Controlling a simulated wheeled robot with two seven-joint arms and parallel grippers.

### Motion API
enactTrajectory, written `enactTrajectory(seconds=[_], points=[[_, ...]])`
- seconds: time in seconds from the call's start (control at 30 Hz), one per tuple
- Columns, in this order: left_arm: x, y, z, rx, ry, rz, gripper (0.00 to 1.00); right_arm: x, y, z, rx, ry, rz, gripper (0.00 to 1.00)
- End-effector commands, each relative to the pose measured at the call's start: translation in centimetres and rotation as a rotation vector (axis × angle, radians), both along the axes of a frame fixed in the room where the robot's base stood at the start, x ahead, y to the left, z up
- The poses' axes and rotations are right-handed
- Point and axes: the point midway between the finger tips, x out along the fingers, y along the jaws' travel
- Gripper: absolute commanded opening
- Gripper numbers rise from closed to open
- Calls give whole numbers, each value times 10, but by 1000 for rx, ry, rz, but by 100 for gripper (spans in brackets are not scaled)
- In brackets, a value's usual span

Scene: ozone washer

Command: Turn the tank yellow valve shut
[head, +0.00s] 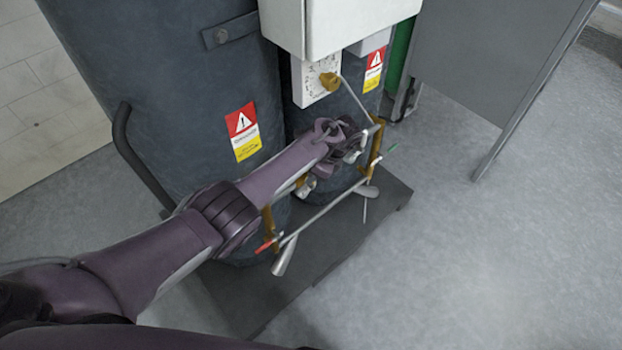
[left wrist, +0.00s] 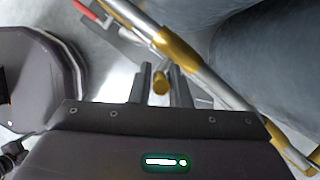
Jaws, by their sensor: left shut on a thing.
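My left gripper (head: 350,148) is in front of the two dark grey tanks, among brass fittings and metal pipes. In the left wrist view the two fingers of my left gripper (left wrist: 161,75) stand on either side of a small round yellow piece (left wrist: 160,84), which looks like the valve handle. The fingers are shut on it. In the head view the gripper hides this piece, so its turn angle cannot be told. My right gripper is not in view.
A white box (head: 345,22) hangs above. The tanks stand on a dark base plate (head: 290,275).

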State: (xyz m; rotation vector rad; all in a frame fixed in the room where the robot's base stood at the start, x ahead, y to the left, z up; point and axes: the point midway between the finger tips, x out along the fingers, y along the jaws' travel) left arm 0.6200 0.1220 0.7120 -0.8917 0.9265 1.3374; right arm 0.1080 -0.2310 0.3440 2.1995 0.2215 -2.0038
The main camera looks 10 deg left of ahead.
Motion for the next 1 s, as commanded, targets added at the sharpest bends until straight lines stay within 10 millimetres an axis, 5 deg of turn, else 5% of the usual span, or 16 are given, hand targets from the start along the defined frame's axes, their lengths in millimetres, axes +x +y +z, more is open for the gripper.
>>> enactTrajectory(seconds=[0.47,0.5,0.63,1.0], points=[[-1,-1,-2,7,14,-3,0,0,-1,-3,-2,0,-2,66],[-1,-1,-2,7,14,-3,19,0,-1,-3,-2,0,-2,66],[0,-1,-1,7,14,-2,36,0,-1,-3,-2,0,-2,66],[0,0,2,6,12,0,38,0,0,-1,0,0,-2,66]])
